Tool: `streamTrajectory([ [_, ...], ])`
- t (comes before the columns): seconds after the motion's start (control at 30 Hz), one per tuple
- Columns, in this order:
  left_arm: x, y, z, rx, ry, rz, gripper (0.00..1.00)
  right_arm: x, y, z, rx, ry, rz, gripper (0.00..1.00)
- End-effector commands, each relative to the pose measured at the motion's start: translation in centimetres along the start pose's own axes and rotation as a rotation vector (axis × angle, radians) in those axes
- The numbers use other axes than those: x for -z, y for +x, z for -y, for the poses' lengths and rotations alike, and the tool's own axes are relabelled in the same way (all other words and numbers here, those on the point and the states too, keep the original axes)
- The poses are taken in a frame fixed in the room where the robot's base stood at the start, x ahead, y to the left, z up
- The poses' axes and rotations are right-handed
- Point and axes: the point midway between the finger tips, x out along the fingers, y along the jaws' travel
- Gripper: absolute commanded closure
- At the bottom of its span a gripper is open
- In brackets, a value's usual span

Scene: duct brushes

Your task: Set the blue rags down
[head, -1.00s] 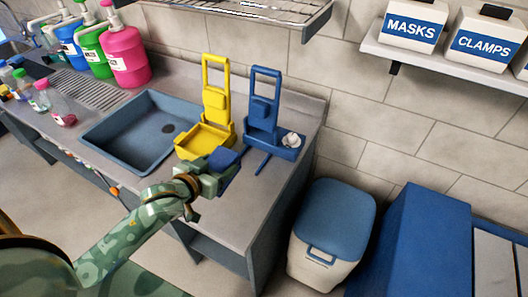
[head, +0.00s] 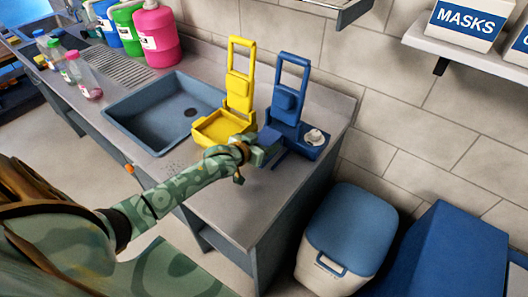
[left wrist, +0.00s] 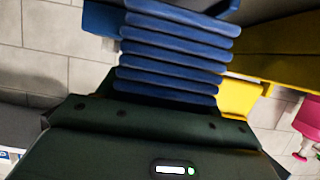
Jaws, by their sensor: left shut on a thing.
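My left gripper (head: 262,148) is shut on the folded blue rags (head: 270,137), at the front left of the blue caddy (head: 312,152). In the left wrist view the rags (left wrist: 170,60) show as a stack of dark blue folds against the gripper. From the head view I cannot tell whether the rags touch the caddy. The blue caddy has a tall handle frame and a low tray with a white item (head: 315,137) in it. My right gripper is not in view.
A yellow caddy (head: 222,128) stands left of the blue one, beside the sink (head: 150,115). The grey counter (head: 225,208) is clear in front. A blue-lidded bin (head: 350,228) stands on the floor at right. A shelf (head: 462,62) holds a MASKS box.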

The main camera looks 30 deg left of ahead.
Motion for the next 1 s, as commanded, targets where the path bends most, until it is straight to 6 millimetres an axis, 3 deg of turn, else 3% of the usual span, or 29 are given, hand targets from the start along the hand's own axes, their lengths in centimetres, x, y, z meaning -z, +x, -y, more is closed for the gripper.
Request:
streamTrajectory([
  [0.3, -3.3, 1.9, 0.2, 0.0, 0.0, 0.0, 0.63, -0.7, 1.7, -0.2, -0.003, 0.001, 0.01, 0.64],
  [0.63, -3.4, 2.0, 0.2, -0.001, 0.0, -0.002, 0.63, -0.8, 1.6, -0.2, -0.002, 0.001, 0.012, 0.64],
  [0.67, -3.4, 1.9, 0.2, -0.001, 0.001, -0.001, 0.29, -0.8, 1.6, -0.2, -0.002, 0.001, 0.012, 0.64],
  [0.73, -3.4, 1.9, 0.2, -0.001, 0.001, -0.001, 0.13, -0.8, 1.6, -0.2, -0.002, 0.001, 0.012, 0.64],
  [1.0, -3.3, 1.9, 0.2, 0.0, 0.001, -0.001, 0.13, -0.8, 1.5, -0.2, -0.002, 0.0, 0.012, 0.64],
])
